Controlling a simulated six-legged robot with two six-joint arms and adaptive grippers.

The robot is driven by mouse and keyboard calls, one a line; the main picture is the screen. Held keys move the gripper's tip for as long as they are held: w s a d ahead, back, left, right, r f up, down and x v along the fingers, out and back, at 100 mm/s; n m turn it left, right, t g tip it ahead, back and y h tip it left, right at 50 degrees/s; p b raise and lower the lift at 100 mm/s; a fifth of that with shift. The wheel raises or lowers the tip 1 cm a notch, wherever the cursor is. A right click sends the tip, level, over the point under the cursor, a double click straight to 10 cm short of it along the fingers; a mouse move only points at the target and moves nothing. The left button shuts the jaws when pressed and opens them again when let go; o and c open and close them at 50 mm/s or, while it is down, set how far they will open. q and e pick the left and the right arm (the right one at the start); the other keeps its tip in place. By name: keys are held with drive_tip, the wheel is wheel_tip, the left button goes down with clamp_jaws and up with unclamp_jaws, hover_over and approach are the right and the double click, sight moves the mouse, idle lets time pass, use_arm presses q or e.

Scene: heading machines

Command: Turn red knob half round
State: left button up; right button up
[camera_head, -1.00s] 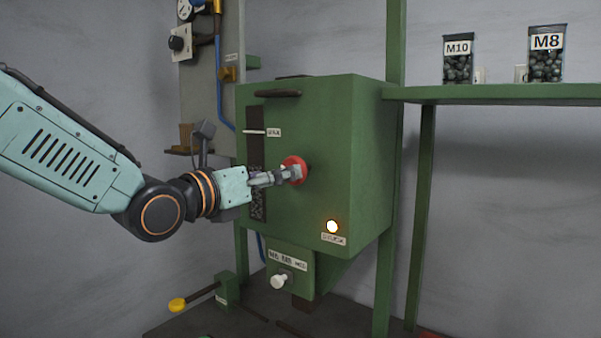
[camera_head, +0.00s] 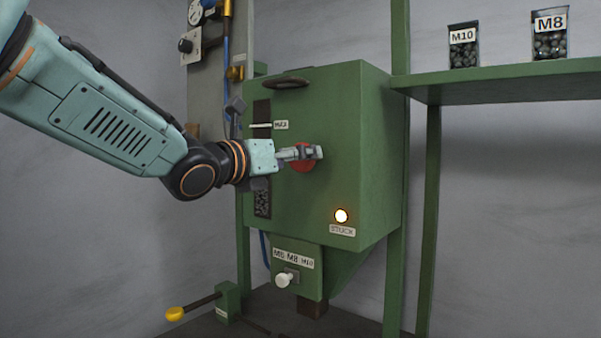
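The red knob (camera_head: 304,165) is on the front face of the green machine box (camera_head: 345,120). It is round and partly hidden behind my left gripper (camera_head: 314,152). My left arm comes in from the left, and the gripper's fingers lie across the front of the knob, their tips near its right edge. I cannot tell whether the fingers grip the knob or only pass in front of it, nor how far apart they are. My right gripper is not in view.
A lit lamp (camera_head: 341,216) above a "STUCK" label is low on the box. A white knob (camera_head: 282,280) sits below. A yellow-ended lever (camera_head: 175,314) is at lower left. Jars marked M10 (camera_head: 463,48) and M8 (camera_head: 549,42) stand on the green shelf (camera_head: 510,78).

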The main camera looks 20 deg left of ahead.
use_arm(q)
drive_tip(key=shift+w+d+r+p, duration=0.15)
drive_tip(key=shift+w+d+p, duration=0.15)
drive_tip(key=shift+w+d, duration=0.45)
drive_tip(key=shift+w, duration=0.35)
drive_tip(key=shift+w+a+f, duration=0.2)
drive_tip(key=shift+w+a, duration=0.05)
drive_tip(key=shift+a, duration=0.1)
drive_tip(key=shift+s, duration=0.15)
drive_tip(key=shift+c, duration=0.5)
drive_tip(key=shift+s+d+r, duration=0.2)
drive_tip(key=shift+d, duration=0.05)
drive_tip(key=shift+c, duration=1.4)
drive_tip(key=shift+w+a+f, duration=0.15)
drive_tip(key=shift+w+a, duration=0.05)
drive_tip(key=c, duration=0.5)
drive_tip(key=shift+c, duration=1.4)
